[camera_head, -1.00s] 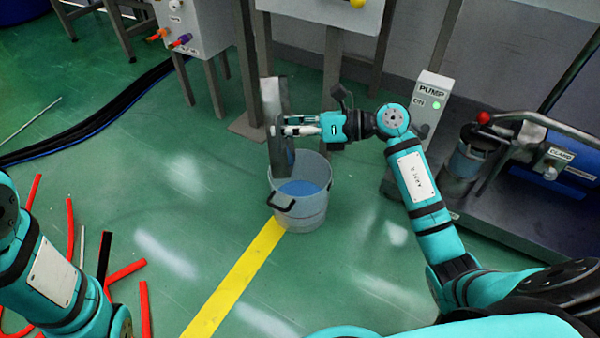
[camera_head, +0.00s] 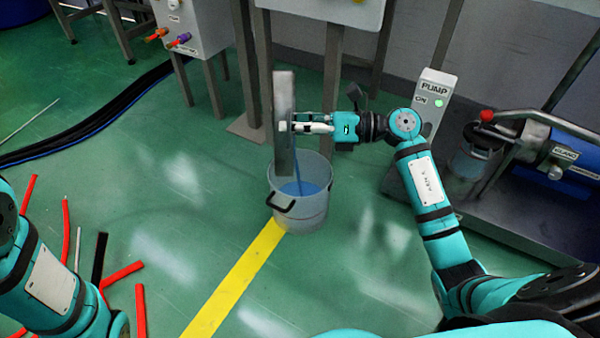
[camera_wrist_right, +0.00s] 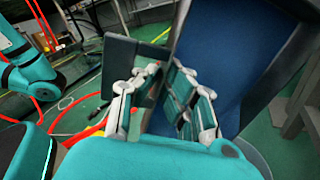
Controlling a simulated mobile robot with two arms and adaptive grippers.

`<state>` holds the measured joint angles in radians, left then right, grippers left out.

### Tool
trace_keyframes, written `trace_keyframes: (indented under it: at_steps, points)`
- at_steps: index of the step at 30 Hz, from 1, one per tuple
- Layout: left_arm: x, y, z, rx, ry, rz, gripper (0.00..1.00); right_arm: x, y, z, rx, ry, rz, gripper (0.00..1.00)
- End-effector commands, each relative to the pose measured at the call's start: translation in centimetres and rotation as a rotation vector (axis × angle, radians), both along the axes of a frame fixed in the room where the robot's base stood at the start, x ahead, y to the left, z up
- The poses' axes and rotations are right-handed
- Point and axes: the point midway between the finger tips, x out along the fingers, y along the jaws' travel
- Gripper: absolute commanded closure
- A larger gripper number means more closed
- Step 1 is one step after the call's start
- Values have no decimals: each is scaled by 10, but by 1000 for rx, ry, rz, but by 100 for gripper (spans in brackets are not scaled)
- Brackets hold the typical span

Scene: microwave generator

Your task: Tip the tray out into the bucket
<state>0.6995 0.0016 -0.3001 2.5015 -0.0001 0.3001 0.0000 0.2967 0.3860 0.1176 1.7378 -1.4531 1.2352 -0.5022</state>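The grey metal tray (camera_head: 284,95) is tipped steeply on its side above the bucket, its lower end over the bucket's mouth. A thin blue stream runs from that end into the bucket (camera_head: 305,215), a pale grey pail with dark handles and blue liquid inside. In the right wrist view the tray's blue inner face (camera_wrist_right: 235,70) fills the upper right. My right gripper (camera_head: 287,127) is shut on the tray from the right; its fingers (camera_wrist_right: 155,85) also show in the wrist view. My left arm is at the lower left; its gripper is out of view.
Red tubes (camera_head: 122,274) lie on the green floor at left. A pump switch post (camera_head: 434,92) and a platform with a motor (camera_head: 575,160) stand at right. Stand legs (camera_head: 331,85) are behind the tray. Floor around the bucket's front is clear.

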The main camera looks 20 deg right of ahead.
Motion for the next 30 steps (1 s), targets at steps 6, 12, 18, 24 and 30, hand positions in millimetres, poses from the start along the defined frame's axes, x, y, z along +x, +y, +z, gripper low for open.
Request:
trace_keyframes:
  at_steps: [6, 12, 18, 24, 30]
  points:
    - [0, 0, -2, 0, 0, 0, 45, 0, -2, 1, 13, -8, 7, 100]
    - [0, 0, -7, 0, 1, 0, 45, -1, -4, -1, 28, -13, 12, 100]
    - [1, 0, -12, 0, 1, 0, 45, -3, -7, -1, 51, -24, 17, 100]
    - [1, 0, -17, 0, 2, 0, 45, -4, -11, -1, 75, -34, 23, 100]
    - [1, 0, -21, 0, 2, 0, 45, -5, -14, -1, 96, -42, 28, 100]
